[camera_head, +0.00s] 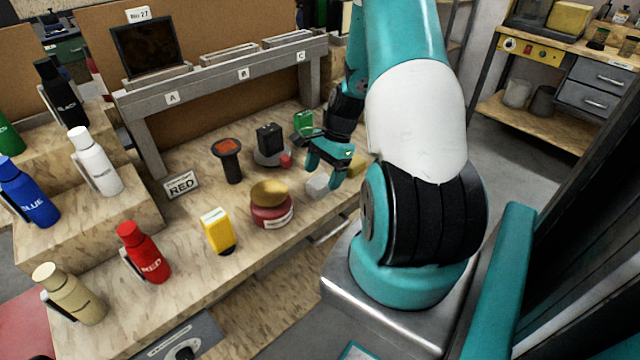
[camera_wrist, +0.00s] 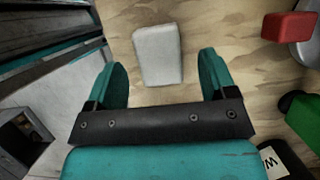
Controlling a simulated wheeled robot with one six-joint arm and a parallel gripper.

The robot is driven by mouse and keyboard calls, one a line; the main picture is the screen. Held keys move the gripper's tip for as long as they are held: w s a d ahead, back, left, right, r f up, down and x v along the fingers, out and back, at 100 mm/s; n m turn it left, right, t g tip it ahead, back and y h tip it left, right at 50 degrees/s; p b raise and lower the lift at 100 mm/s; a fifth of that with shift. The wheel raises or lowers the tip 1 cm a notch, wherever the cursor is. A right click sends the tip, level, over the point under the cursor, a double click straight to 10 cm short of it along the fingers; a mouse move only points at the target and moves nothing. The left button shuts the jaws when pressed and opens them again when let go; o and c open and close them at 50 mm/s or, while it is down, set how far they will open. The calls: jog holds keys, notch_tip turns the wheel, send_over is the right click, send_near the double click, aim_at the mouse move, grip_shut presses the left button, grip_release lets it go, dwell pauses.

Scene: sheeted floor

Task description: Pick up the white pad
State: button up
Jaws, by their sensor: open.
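The white pad (camera_wrist: 158,54) is a small pale block lying on the wooden bench. In the wrist view it sits just beyond and between my two teal fingers. In the head view the white pad (camera_head: 317,185) lies just below my gripper (camera_head: 327,158), partly beside its fingers. My gripper (camera_wrist: 162,75) is open and empty, with a finger on each side of the pad's near end. How high the fingers are above the bench is hard to tell.
A yellow block (camera_head: 356,167) lies just right of my gripper. A red block (camera_wrist: 287,26) shows upper right in the wrist view.

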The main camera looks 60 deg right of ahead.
aim_at(320, 181)
jog(key=shift+x, duration=1.45)
jog(key=shift+r, duration=0.1)
jog(key=c, duration=1)
notch_tip(320, 181, up, 20)
